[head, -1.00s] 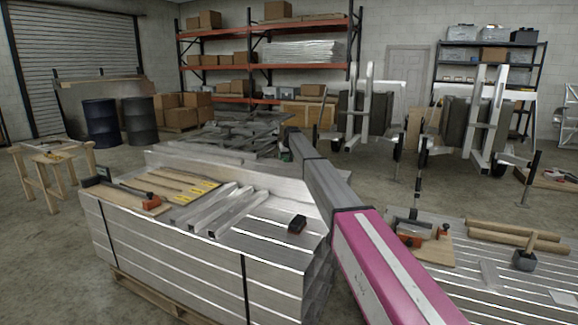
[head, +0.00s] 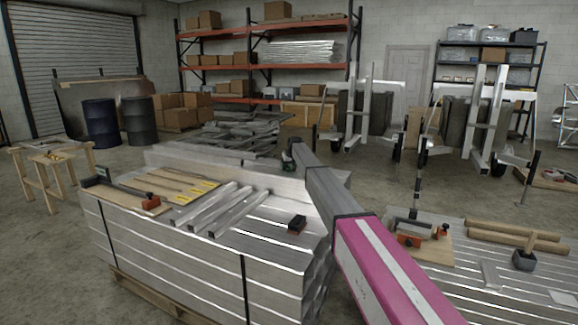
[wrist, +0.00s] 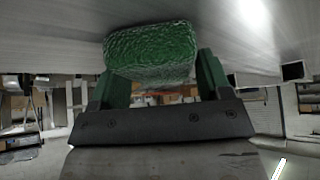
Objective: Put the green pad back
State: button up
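The green pad (wrist: 150,52) is a rough, textured block in the wrist view. It fills the space between the green fingers of my gripper (wrist: 154,76), and my gripper appears shut on it. The pad covers part of the left finger. A pale aluminium surface lies close beyond the pad; I cannot tell whether they touch. In the head view my gripper (head: 290,157) is small and dark at the far end of my arm, at the back right of the aluminium stack (head: 180,255). The pad cannot be made out clearly there.
The stack holds wooden strips (head: 165,184), loose aluminium bars (head: 222,207) and a small black-and-orange block (head: 297,224). A lower slatted surface (head: 480,270) at right carries tools and wooden rollers (head: 515,236). Open floor lies at left.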

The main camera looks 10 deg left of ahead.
jog(key=shift+o, duration=1)
jog(key=shift+r, duration=0.1)
jog(key=v, duration=1.2)
